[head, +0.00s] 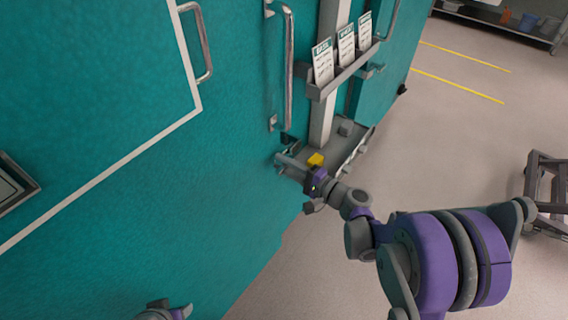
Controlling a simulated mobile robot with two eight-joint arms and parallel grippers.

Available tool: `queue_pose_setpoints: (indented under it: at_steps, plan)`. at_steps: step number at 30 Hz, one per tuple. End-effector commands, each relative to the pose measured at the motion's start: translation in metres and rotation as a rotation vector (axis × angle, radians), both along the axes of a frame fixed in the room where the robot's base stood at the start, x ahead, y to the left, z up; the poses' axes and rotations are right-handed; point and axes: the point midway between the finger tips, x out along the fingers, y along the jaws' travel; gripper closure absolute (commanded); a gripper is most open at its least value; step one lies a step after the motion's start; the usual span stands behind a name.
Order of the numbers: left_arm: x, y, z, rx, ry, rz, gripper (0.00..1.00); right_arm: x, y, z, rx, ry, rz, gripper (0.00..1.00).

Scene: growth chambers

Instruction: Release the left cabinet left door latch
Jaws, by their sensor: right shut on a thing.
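The teal cabinet (225,130) fills the left and middle of the head view, and I see its front at a steep tilt. A long metal handle (288,65) is on its door. Just below the handle's lower end is the small dark latch (289,142), mostly hidden by my right gripper. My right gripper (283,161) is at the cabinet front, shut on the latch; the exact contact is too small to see. Part of my left arm's end (165,312) shows at the bottom edge, and its fingers cannot be made out.
A grey rack (341,78) with several cards stands beyond the latch, above a grey base. A cart (547,190) stands at right; the floor between is clear.

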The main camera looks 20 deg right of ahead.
Motion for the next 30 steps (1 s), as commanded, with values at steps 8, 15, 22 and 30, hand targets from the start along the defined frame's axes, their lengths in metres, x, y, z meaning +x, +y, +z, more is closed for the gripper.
queue_pose_setpoints:
  at_steps: [8,15,22,30]
  plan:
    - [0.0,0.0,0.0,0.0,0.0,0.0,0.5,-0.0001,0.0001,-0.0001,-0.001,-0.001,0.0,1.0]
    - [0.0,0.0,0.0003,0.0,0.0,0.0,0.5,-0.0001,0.0001,-0.0001,-0.037,-0.029,0.0,1.0]
    - [0.0,0.0,0.0012,0.0,0.0,0.0,0.5,-0.0001,0.0001,-0.0002,-0.146,-0.114,0.0,1.0]
    - [-0.0001,0.0,0.0029,0.0,-0.001,0.0,0.5,0.0001,0.0,-0.0003,-0.341,-0.266,0.0,1.0]
